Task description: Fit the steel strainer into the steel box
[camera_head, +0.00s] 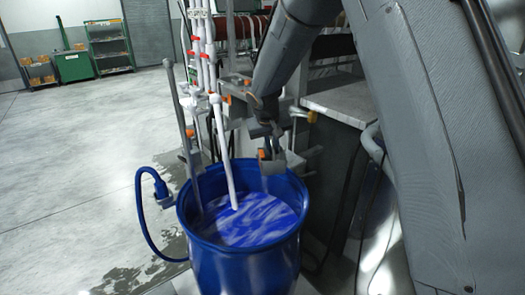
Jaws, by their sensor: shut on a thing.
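My gripper (272,152) hangs from the arm over the back right rim of a blue drum. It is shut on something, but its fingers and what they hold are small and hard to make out. A grey metal piece (276,180) shows just below it, inside the drum's rim. I cannot tell whether this piece is the steel strainer or the steel box, or whether one sits in the other.
The blue drum (246,262) holds blue liquid (252,228) with pale swirls. A white pipe (224,160) and a grey rod (184,130) reach down into it. A blue hose (140,215) curves at its left. A grey worktop (345,98) stands behind right. Floor at left is clear.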

